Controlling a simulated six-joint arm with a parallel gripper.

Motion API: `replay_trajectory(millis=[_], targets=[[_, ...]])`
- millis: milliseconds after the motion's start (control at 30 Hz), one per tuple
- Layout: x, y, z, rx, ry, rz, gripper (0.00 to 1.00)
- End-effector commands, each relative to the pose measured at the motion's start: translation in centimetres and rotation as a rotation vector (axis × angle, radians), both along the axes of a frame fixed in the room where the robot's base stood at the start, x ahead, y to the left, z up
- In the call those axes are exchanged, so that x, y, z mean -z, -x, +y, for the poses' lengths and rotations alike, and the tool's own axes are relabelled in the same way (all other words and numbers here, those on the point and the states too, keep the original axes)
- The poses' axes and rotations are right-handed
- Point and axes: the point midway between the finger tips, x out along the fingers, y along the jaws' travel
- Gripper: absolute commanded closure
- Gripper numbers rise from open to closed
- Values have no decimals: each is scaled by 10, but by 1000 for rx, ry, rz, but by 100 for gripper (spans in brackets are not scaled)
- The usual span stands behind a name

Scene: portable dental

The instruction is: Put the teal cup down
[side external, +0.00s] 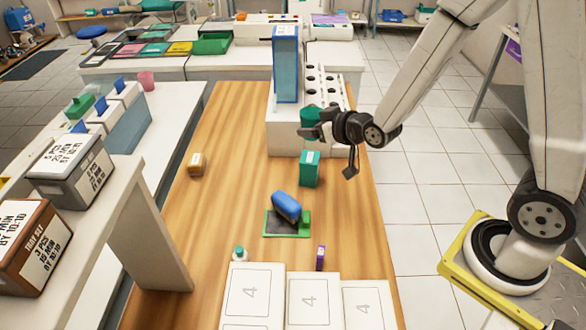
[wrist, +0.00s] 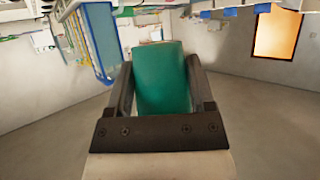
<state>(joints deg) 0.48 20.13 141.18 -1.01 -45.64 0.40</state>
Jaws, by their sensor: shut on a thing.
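The teal cup (wrist: 162,80) is between the two dark fingers of my gripper (wrist: 160,85) in the wrist view, and the jaws are shut on it. In the side external view the teal cup (side external: 309,115) is held in my gripper (side external: 312,131) in front of the white rack with round dark holes (side external: 325,82), at the back of the wooden table (side external: 230,140). From these views I cannot tell whether the cup touches the rack or hangs clear of it.
A tall blue box (side external: 286,65) stands at the rack's left. A green box (side external: 310,168) stands on the table below my gripper. A blue object (side external: 286,206) lies on a green tray (side external: 272,231). White numbered pads (side external: 252,292) lie in front. The table's left middle is mostly clear.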

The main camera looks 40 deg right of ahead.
Motion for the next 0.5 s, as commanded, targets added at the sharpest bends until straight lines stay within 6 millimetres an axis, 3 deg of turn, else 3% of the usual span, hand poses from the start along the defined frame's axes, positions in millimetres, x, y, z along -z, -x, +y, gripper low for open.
replay_trajectory(millis=[267, 500], targets=[[19, 7, -11, -47, -1, 5, 85], [48, 23, -24, -146, -3, 7, 85]])
